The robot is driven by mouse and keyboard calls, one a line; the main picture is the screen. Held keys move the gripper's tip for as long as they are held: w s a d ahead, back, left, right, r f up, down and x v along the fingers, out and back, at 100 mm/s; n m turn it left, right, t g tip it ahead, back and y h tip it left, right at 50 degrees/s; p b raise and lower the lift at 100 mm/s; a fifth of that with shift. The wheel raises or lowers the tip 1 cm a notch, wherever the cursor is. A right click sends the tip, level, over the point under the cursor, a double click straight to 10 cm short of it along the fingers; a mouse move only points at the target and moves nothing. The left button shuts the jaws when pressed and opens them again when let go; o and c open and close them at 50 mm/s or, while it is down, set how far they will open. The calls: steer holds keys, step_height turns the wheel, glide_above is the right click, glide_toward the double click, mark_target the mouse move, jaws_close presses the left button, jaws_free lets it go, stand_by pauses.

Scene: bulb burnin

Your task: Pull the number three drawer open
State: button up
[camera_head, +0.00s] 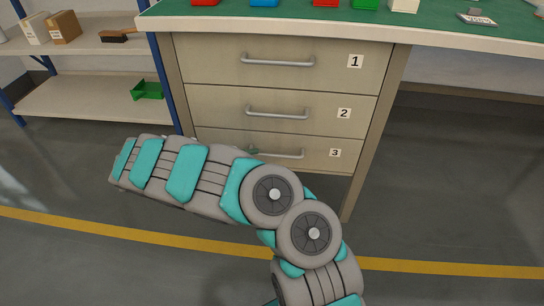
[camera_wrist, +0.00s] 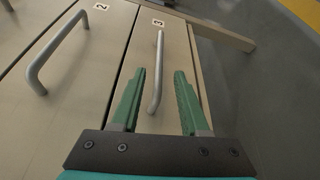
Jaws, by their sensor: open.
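The number three drawer (camera_head: 315,161) is the lowest of three beige drawers, and its front is flush with the ones above. Its grey bar handle (camera_head: 285,154) is partly hidden by my arm in the head view. In the wrist view, the handle (camera_wrist: 158,75) runs lengthwise between the two green fingers of my gripper (camera_wrist: 160,88), nearer the left finger. My gripper is open, with fingers on either side of the handle's lower part; I cannot tell whether either touches it. The label "3" (camera_wrist: 158,22) shows beyond the fingertips.
Drawers two (camera_head: 318,109) and one (camera_head: 310,65) are shut above, with their own handles. The workbench top (camera_head: 430,27) holds several coloured bins. A shelf (camera_head: 90,97) stands at left. The grey floor with a yellow line (camera_head: 420,266) is clear in front.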

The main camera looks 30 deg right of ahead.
mark_target(273, 155)
steer(key=x, duration=0.7)
steer(key=shift+s+d+r, duration=0.1)
steer(key=shift+d, duration=0.25)
steer(key=shift+c, duration=0.3)
jaws_close()
stand_by(0.8)
